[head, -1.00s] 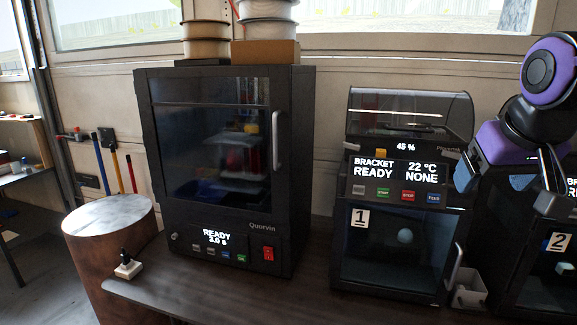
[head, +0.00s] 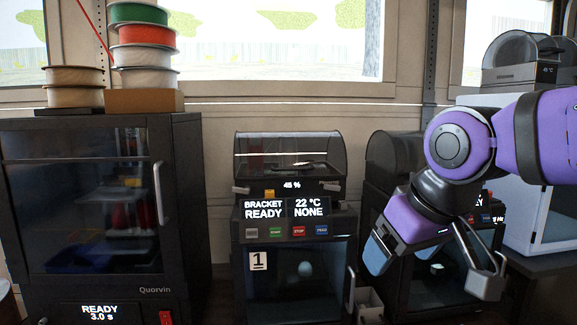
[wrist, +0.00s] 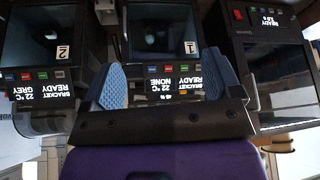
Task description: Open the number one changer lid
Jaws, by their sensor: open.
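The number one printer (head: 300,275) has a "1" label, a dark glass door and a screen reading "BRACKET READY 22 °C NONE". On top sits its changer (head: 305,188) with a "45 %" readout and an orange piece on its front. The changer's clear smoky lid (head: 290,146) is down. My gripper (head: 403,256) is open and empty, right of this printer and lower than the lid, apart from it. In the upside-down wrist view, the open blue fingers (wrist: 166,80) frame the number one printer's screen (wrist: 174,88); the gripper body hides the lid there.
A small bin (head: 370,305) sits between the two small printers. Space above the number one lid looks clear.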

